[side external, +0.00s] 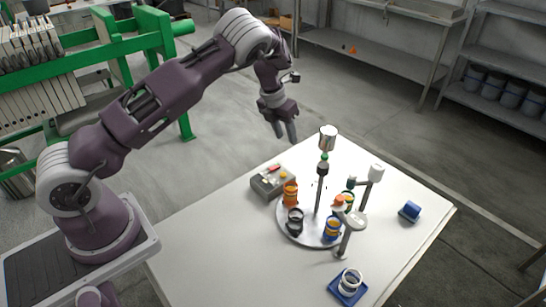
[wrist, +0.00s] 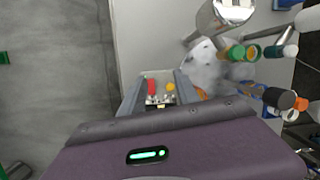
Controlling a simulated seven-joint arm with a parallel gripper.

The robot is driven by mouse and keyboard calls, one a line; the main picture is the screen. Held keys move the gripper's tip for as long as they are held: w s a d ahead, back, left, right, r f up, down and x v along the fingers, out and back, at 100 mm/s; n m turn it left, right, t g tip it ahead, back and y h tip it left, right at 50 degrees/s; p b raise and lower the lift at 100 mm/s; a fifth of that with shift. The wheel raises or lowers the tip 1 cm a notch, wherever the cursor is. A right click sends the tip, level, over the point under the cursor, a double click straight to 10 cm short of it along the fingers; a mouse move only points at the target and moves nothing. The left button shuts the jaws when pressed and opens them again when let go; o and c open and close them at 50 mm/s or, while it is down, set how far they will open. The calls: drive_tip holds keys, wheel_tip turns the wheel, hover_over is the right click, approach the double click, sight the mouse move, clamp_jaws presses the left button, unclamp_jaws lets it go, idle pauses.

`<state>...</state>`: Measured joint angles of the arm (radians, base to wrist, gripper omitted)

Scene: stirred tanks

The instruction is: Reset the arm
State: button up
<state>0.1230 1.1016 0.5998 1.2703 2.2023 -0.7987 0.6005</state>
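My gripper (side external: 285,136) hangs in the air above the far left part of the white table (side external: 205,238), fingers pointing down. In the wrist view its two fingers (wrist: 157,88) stand apart with nothing between them. A grey control box (side external: 262,187) with a red and a yellow button lies on the table below. It also shows between the fingers in the wrist view (wrist: 158,74), well beyond them. My gripper touches nothing.
A round metal plate (side external: 287,226) carries several coloured vessels and a tall stirrer post with a metal cylinder (side external: 328,135) on top. Two smaller stands rise beside it. A blue tray with white rings (side external: 348,284) and a blue piece (side external: 410,211) lie on the table.

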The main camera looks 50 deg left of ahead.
drive_tip(key=w+d+r+n+t, duration=0.1)
drive_tip(key=w+r+n+t, duration=0.25)
drive_tip(key=r, duration=0.45)
drive_tip(key=w+d+r+n+t, duration=0.1)
drive_tip(key=w+r+n+t, duration=0.2)
drive_tip(key=r, duration=0.5)
drive_tip(key=s+a+r+n+t+y, duration=0.1)
drive_tip(key=s+r+n+y, duration=0.1)
drive_tip(key=s+r+n, duration=0.35)
drive_tip(key=s+a+r+n+t+y, duration=0.1)
drive_tip(key=s+r+n+y, duration=0.15)
drive_tip(key=r+n, duration=0.55)
drive_tip(key=s+d+r+n+g, duration=0.15)
drive_tip(key=s+n, duration=0.25)
drive_tip(key=s, duration=0.4)
drive_tip(key=s+d+r+n+g, duration=0.15)
drive_tip(key=s+n, duration=0.25)
drive_tip(key=s, duration=0.4)
drive_tip(key=s+d+f+n+g+h, duration=0.1)
drive_tip(key=s+d+f+n+h, duration=0.1)
drive_tip(key=s+d, duration=0.4)
drive_tip(key=s+d+f+n+g+h, duration=0.1)
drive_tip(key=s+d+f+n, duration=0.3)
drive_tip(key=s, duration=1)
drive_tip(key=shift+s+d+g+h, duration=0.3)
drive_tip(key=shift+d+g, duration=0.25)
drive_tip(key=shift+d, duration=0.3)
